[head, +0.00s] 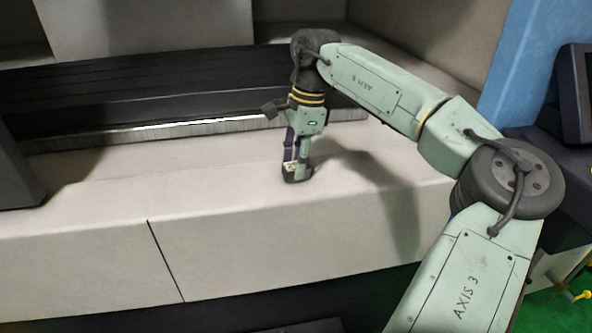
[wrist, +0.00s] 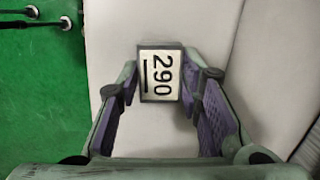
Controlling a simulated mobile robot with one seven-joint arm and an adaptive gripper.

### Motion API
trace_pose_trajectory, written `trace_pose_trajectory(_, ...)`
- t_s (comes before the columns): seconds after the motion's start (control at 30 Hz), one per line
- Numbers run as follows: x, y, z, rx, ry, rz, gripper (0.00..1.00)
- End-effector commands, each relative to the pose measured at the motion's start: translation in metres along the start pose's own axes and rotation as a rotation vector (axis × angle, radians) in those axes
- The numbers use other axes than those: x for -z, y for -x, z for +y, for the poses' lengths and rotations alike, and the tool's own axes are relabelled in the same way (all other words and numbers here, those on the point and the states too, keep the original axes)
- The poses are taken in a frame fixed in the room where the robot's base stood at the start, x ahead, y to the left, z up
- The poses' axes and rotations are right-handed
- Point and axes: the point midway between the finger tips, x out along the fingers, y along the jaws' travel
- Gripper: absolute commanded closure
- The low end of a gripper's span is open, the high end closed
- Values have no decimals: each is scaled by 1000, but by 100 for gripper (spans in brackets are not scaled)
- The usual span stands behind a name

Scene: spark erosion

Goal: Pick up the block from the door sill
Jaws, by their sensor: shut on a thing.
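The block (wrist: 160,74) shows in the wrist view as a small dark-edged piece with a pale top face marked 290. It sits between the fingertips of my gripper (wrist: 162,85), whose purple-padded fingers are shut on its two sides. In the head view my gripper (head: 296,172) points straight down at the pale door sill (head: 200,185). The block (head: 290,168) is small and partly hidden there by the fingers. The fingertips are at or very near the sill surface; I cannot tell whether the block still touches it.
A dark ribbed bellows (head: 150,90) with a bright metal strip runs behind the sill. A dark panel (head: 15,175) stands at the left. A blue column (head: 525,60) and a dark monitor (head: 575,90) are at the right. The sill left of my gripper is clear.

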Motion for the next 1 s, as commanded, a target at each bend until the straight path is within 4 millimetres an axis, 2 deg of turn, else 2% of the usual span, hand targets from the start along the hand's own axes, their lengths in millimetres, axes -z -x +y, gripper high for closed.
trace_pose_trajectory(0.07,0,0,0,0,0,0,84)
trace_pose_trajectory(0.3,0,0,0,0,0,0,100)
trace_pose_trajectory(0.8,0,2,0,1,0,0,100)
trace_pose_trajectory(1.0,-2,13,-1,4,0,1,100)
